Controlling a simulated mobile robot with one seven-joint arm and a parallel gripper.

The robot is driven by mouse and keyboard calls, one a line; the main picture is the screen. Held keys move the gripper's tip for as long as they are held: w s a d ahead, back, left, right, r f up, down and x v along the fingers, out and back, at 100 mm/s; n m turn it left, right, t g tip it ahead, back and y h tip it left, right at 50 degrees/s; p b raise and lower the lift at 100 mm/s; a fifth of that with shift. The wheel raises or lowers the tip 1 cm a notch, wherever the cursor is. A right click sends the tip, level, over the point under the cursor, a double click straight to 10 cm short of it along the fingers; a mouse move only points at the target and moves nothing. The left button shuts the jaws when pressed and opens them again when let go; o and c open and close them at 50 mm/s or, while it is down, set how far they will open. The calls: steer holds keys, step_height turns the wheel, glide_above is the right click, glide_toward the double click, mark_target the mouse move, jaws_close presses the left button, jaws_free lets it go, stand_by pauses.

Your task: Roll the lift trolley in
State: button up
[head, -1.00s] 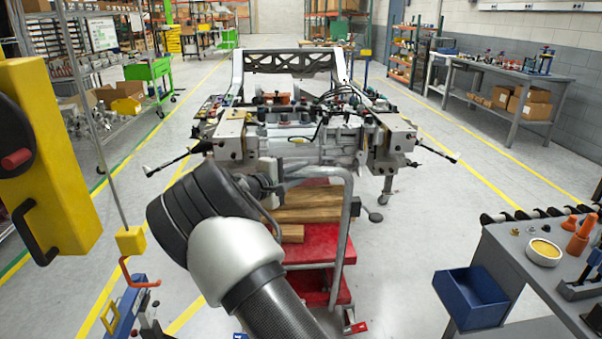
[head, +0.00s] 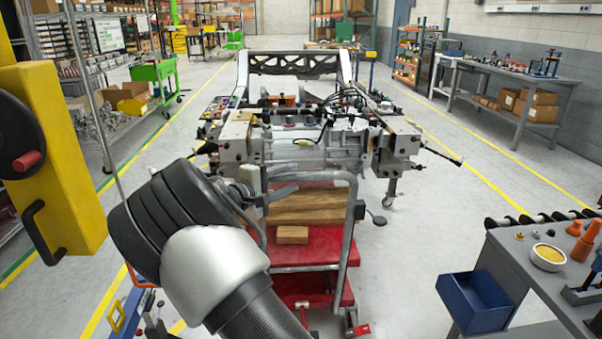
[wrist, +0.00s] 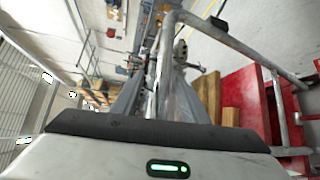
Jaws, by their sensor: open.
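The red lift trolley (head: 310,240) stands low under the near end of the chassis (head: 310,150), with wooden blocks (head: 292,235) on it. Its grey tube push handle (head: 353,215) rises toward me; the handle also shows in the wrist view (wrist: 235,43). My gripper (head: 268,192) is open at the left upper bend of the handle. My own wrist hides part of the handle's left side, and I cannot tell whether the fingers are around the tube or beside it.
A yellow post (head: 50,160) with a black handle stands close on the left. A grey workbench (head: 530,275) with a blue bin (head: 475,302) stands at the near right. The floor right of the trolley is clear.

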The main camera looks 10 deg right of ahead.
steer(key=v, duration=1)
steer(key=shift+p, duration=0.45)
steer(key=shift+r, duration=0.1)
